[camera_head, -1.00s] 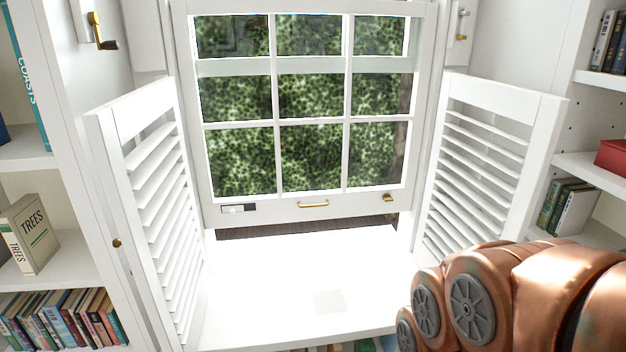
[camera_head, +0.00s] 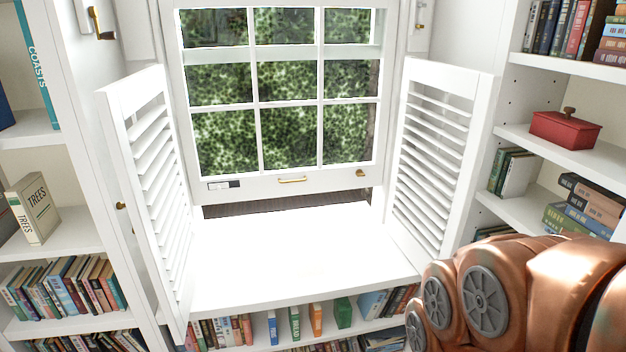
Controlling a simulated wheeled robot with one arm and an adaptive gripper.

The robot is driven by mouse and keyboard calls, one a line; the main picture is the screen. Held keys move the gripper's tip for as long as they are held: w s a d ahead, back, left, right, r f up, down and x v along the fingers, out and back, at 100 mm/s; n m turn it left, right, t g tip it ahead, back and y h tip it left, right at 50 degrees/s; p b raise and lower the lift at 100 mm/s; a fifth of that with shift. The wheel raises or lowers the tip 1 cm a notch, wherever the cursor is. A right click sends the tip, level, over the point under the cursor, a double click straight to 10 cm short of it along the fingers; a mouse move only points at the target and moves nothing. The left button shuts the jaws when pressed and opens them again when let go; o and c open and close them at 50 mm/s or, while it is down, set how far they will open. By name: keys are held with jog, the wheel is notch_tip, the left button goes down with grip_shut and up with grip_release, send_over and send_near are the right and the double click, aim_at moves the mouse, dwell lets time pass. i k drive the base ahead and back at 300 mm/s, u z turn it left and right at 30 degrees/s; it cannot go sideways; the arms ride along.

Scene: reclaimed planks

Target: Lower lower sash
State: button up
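The lower sash (camera_head: 276,188) is a white framed window panel with several panes, in the middle of the head view. A dark gap (camera_head: 285,208) shows between the rail and the white sill (camera_head: 290,255), so the sash is raised a little. My copper-coloured arm fills the lower right. My gripper is not in view.
Open louvred shutters stand at the left (camera_head: 152,190) and right (camera_head: 436,150) of the window. Bookshelves flank both sides, with a red box (camera_head: 565,130) at right. Books line a shelf under the sill. The sill is bare.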

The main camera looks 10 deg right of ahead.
aim_at(260, 185)
jog(key=u, duration=0.2)
jog(key=i, duration=0.95)
jog(key=u, duration=0.85)
